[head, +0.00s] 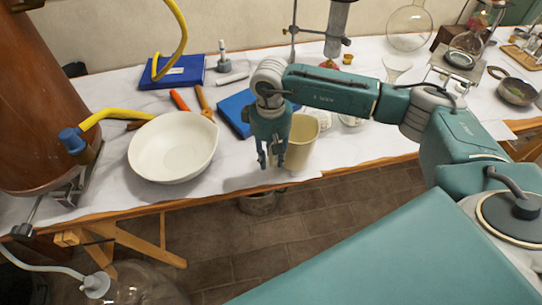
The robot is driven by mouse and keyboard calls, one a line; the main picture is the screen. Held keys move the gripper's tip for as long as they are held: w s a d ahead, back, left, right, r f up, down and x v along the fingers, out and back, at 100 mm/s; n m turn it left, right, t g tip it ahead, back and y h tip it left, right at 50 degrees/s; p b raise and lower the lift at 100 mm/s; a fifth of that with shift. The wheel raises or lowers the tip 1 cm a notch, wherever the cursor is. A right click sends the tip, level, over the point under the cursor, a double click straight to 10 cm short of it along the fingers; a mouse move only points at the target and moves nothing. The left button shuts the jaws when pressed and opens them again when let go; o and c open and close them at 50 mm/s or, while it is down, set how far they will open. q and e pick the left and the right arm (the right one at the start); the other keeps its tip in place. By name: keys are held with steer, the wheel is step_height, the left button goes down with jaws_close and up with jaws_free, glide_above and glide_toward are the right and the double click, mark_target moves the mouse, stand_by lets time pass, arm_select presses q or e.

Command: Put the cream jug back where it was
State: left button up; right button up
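The cream jug (303,140) is a pale yellowish vessel near the front edge of the white-covered table. My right gripper (271,162) points down at the jug's left side and partly covers it. Its two fingers are apart, with a gap between them. The right finger overlaps the jug in the picture; whether it touches cannot be told. The jug's handle is not clearly visible, and its base looks close to the cloth. My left gripper is out of view.
A large white bowl (172,148) stands left of the gripper. Blue books (172,72), an orange-handled tool (179,100), a clear funnel (396,67) and a metal stand (293,30) are around. Bare cloth lies between bowl and gripper. The table's front edge is close.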

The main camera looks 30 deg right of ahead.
steer(key=shift+r, duration=0.3)
steer(key=shift+w+r, duration=0.1)
steer(key=shift+r, duration=0.25)
step_height(320, 180, up, 10)
steer(key=shift+a+f+b, duration=0.1)
steer(key=shift+f+b, duration=0.05)
steer(key=shift+b, duration=1)
steer(key=shift+r, duration=0.65)
